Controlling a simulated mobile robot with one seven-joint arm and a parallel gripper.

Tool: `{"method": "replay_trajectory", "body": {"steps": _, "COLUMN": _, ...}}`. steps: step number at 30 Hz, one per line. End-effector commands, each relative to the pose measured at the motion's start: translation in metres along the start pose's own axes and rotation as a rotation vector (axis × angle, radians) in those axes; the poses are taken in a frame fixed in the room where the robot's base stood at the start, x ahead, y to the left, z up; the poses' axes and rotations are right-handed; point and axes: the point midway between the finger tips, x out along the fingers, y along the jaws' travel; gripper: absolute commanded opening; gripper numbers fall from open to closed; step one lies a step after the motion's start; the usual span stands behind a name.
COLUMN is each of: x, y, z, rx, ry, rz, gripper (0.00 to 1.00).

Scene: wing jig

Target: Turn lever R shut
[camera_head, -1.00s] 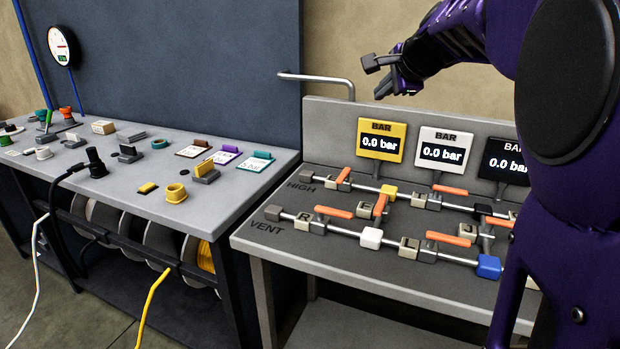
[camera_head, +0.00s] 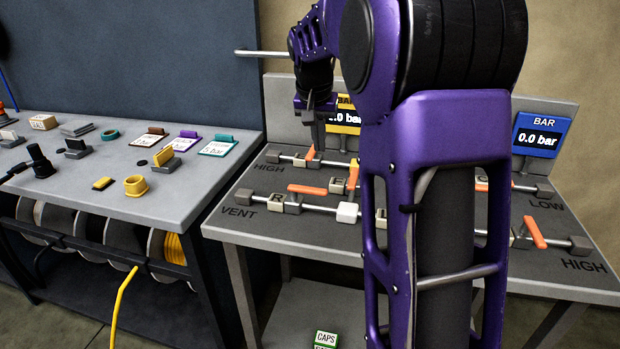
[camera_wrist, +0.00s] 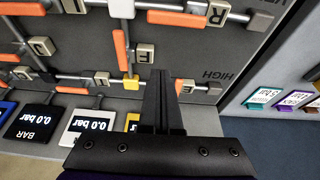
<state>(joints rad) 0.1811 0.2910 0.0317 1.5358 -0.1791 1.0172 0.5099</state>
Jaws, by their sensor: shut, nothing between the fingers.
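Lever R is an orange handle (camera_head: 307,189) beside the block marked R (camera_head: 275,202), on the front VENT pipe at the left of the bench in the head view. It lies along its pipe. In the wrist view the lever (camera_wrist: 177,18) is at the top, left of the R block (camera_wrist: 217,13). My gripper (camera_head: 318,140) points down over the rear pipe, behind lever R and apart from it. Its fingers (camera_wrist: 158,75) are closed together and empty in the wrist view. An orange lever (camera_wrist: 179,87) on the rear pipe shows just right of them.
Other orange levers, such as the one at right (camera_head: 535,232), stand close by on the pipes. A yellow gauge (camera_head: 344,120) stands behind my gripper. My arm hides the bench's middle. A side table (camera_head: 215,185) with loose parts stands left.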

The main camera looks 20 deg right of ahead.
Motion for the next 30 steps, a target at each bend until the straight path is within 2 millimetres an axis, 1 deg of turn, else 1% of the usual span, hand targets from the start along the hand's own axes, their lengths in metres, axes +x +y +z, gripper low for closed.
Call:
{"method": "replay_trajectory", "body": {"steps": 7, "x": 0.001, "y": 0.0, "z": 0.0, "rx": 0.001, "ry": 0.0, "rz": -0.001, "gripper": 0.0}}
{"method": "replay_trajectory", "body": {"steps": 11, "x": 0.009, "y": 0.0, "z": 0.0, "rx": 0.002, "ry": 0.0, "rz": -0.001, "gripper": 0.0}}
{"method": "replay_trajectory", "body": {"steps": 14, "x": 0.025, "y": 0.0, "z": 0.001, "rx": 0.002, "ry": -0.002, "rz": 0.0, "gripper": 0.0}}
{"method": "replay_trajectory", "body": {"steps": 21, "x": 0.077, "y": 0.0, "z": 0.001, "rx": 0.002, "ry": -0.004, "rz": 0.0, "gripper": 0.0}}
{"method": "replay_trajectory", "body": {"steps": 25, "x": 0.103, "y": 0.0, "z": 0.001, "rx": 0.003, "ry": -0.002, "rz": -0.001, "gripper": 0.0}}
{"method": "replay_trajectory", "body": {"steps": 26, "x": 0.103, "y": -0.001, "z": 0.003, "rx": 0.002, "ry": 0.001, "rz": -0.003, "gripper": 0.0}}
{"method": "replay_trajectory", "body": {"steps": 27, "x": 0.097, "y": -0.001, "z": 0.01, "rx": 0.001, "ry": 0.003, "rz": -0.004, "gripper": 0.0}}
{"method": "replay_trajectory", "body": {"steps": 30, "x": 0.092, "y": -0.001, "z": 0.023, "rx": 0.001, "ry": 0.002, "rz": -0.003, "gripper": 0.0}}
